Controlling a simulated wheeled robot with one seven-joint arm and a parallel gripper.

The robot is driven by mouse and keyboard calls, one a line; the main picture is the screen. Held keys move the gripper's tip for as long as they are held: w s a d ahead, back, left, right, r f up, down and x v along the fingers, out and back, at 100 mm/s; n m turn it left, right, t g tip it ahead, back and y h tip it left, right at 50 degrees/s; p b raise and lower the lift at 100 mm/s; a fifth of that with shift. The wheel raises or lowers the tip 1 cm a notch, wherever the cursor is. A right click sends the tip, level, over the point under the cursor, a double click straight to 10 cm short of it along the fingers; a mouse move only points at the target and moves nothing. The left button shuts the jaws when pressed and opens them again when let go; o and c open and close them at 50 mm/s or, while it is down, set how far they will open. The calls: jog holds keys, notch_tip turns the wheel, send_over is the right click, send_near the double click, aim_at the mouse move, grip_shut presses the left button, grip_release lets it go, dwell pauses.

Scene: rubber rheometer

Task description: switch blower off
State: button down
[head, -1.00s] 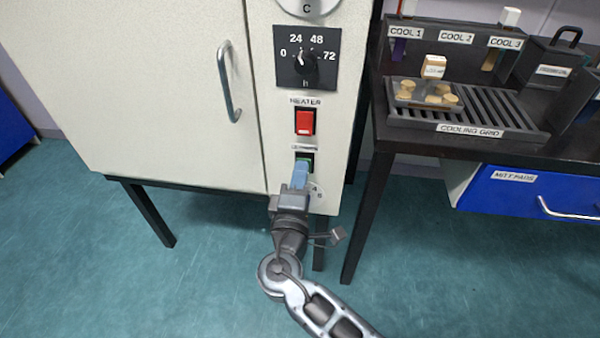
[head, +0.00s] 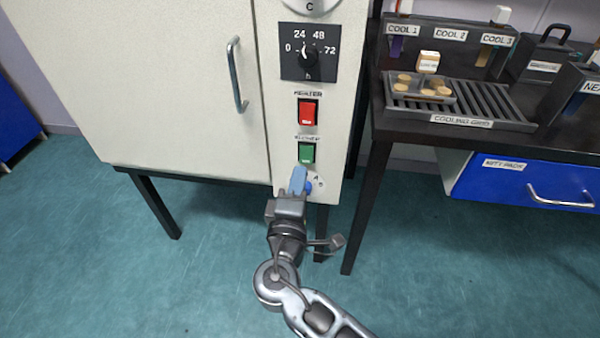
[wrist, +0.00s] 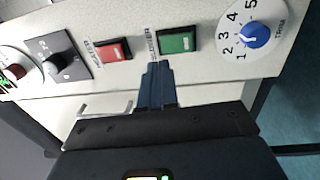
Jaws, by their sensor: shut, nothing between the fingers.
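The green blower switch (head: 306,153) sits under a label on the oven's front panel, below the red heater switch (head: 307,113). In the wrist view the green switch (wrist: 177,40) is in full view, with the red switch (wrist: 113,50) to its left. My gripper (head: 299,176) is shut and empty, its blue fingertips just below the green switch in the head view. In the wrist view the fingertips (wrist: 157,66) appear apart from the switch, below and left of it. The exact gap to the panel is hard to tell.
A blue trim knob (wrist: 256,35) on a numbered dial sits beside the green switch; my fingers partly hide it in the head view. A timer dial (head: 308,55) is above. A door handle (head: 237,75) is left. A black table with a cooling grid (head: 483,103) stands right.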

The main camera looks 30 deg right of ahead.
jog(key=r+v, duration=0.1)
jog(key=v, duration=0.6)
jog(key=shift+s+a+r, duration=0.3)
jog(key=shift+s+r, duration=0.05)
jog(key=s+d+f+g+y, duration=0.2)
jog(key=s+d+f+y, duration=0.45)
jog(key=s+f, duration=0.35)
jog(key=s+m+g+y, duration=0.15)
jog(key=s+y, duration=0.25)
jog(key=s, duration=0.9)
jog(key=s+r+m+t, duration=0.3)
jog(key=s+r+m, duration=0.65)
jog(key=r, duration=0.55)
notch_tip(320, 180, up, 13)
jog(key=p, duration=1.3)
jog(key=shift+s+a+r+y, duration=0.15)
jog(key=shift+s+a+y, duration=0.05)
jog(key=shift+s+y, duration=0.15)
